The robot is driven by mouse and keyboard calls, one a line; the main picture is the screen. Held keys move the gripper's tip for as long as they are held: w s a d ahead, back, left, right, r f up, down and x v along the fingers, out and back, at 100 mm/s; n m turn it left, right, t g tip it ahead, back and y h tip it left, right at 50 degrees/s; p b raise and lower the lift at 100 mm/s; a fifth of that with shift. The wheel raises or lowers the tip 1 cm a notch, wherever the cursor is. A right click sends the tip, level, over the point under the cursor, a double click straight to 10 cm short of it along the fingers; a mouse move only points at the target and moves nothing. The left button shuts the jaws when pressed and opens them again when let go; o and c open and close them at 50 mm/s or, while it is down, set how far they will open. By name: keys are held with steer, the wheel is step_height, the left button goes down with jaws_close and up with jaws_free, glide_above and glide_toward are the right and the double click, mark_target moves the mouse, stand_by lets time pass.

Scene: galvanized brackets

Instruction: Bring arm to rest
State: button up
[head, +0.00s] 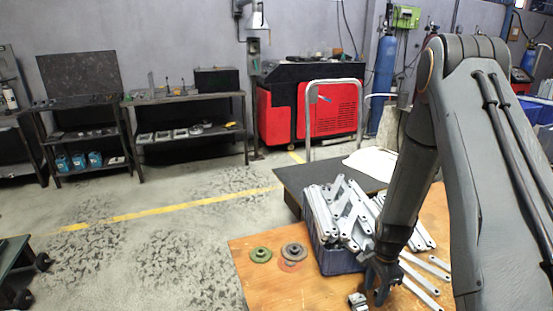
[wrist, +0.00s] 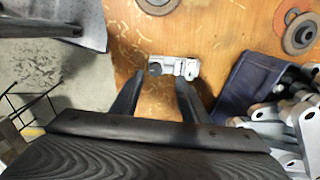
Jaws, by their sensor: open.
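My gripper (head: 376,289) points down over the front of the wooden table (head: 283,300), beside a blue bin (head: 338,262). In the wrist view my gripper (wrist: 162,80) has its two dark fingers apart, with nothing held between them. A small grey metal bracket piece (wrist: 186,68) lies on the wood just beyond the fingertips; it also shows beside the gripper in the head view (head: 357,301). I cannot tell the exact height of the fingertips above it. My arm reaches in from the right of the head view and hides part of the table.
Galvanized brackets (head: 340,212) are heaped in the bin, and more bars (head: 421,282) lie to its right. A dark table (head: 295,178) stands behind.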

steer(key=s+a+r+n, duration=0.2)
steer(key=a+r+n, duration=0.2)
steer(key=r, duration=0.4)
steer(key=s+a+r+n, duration=0.3)
steer(key=r+n, duration=0.1)
steer(key=r, duration=0.4)
steer(key=s+a+r+n, duration=0.5)
steer(key=s+r+n, duration=0.2)
steer(key=s+r, duration=0.2)
steer(key=shift+s+a+r+n, duration=0.3)
steer(key=shift+s+r+n, duration=0.1)
steer(key=shift+s, duration=0.35)
